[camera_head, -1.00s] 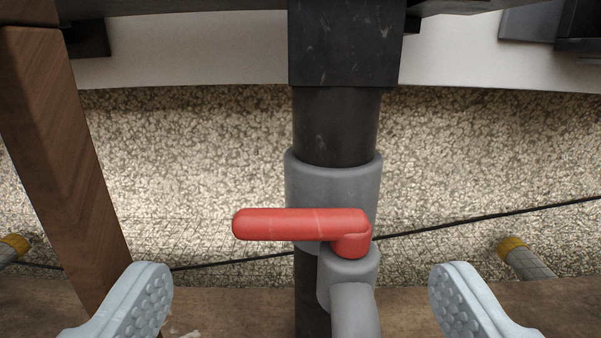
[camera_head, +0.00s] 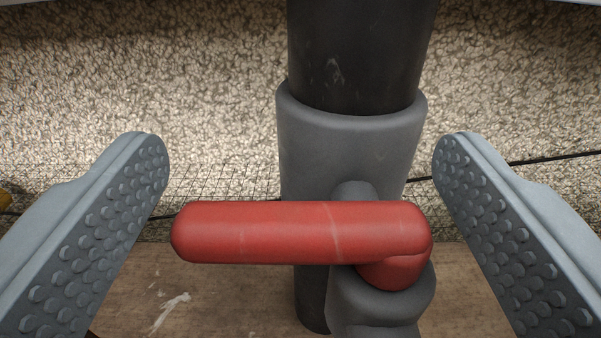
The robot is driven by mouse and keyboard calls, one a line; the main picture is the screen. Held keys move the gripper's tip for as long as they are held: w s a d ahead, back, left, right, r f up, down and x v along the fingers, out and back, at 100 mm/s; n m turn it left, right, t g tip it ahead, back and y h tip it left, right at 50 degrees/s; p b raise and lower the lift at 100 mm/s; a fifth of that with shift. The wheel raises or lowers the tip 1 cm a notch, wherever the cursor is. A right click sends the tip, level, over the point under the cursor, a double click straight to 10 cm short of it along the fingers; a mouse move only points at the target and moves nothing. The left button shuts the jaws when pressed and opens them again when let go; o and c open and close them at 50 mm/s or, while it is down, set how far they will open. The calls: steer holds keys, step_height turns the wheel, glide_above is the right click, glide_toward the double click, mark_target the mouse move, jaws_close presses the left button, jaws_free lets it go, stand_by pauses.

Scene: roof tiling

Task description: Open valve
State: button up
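The valve has a red lever handle (camera_head: 290,232) that lies level, pointing left from its pivot at the right. The pivot sits on a grey valve body (camera_head: 380,303) in front of a grey pipe collar (camera_head: 345,145). My gripper (camera_head: 302,150) is open, with one studded grey finger on each side of the handle. The left finger is just left of the handle's free end and the right finger is right of the pivot. I see no contact; the exact depth between fingers and handle is hard to tell.
A black vertical pipe (camera_head: 360,50) rises behind the valve from the collar. A thin dark cable (camera_head: 555,158) runs across behind. A rough pebbled wall (camera_head: 150,70) stands at the back, and a brown wooden surface (camera_head: 220,295) lies below.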

steer(key=c, duration=0.9)
steer(key=shift+n+y, duration=0.3)
steer(key=shift+y, duration=0.2)
steer(key=n+y, duration=0.1)
steer(key=y, duration=0.1)
steer(key=n+g+y, duration=0.1)
steer(key=y, duration=0.1)
steer(key=s+n+y, duration=0.1)
steer(key=n+y, duration=0.1)
steer(key=shift+d+g, duration=0.25)
steer(key=shift+g, duration=0.05)
steer(key=shift+s+d+n+g+y, duration=0.1)
steer(key=shift+s+n+g+y, duration=0.05)
steer(key=shift+n+g+y, duration=0.95)
steer(key=shift+s+d+n+g+y, duration=0.1)
steer(key=shift+s+n+g+y, duration=0.1)
steer(key=shift+n+g+y, duration=0.85)
steer(key=shift+s+n+g+y, duration=0.15)
steer(key=shift+n+g+y, duration=0.5)
steer(key=shift+y, duration=0.8)
steer(key=o, duration=1)
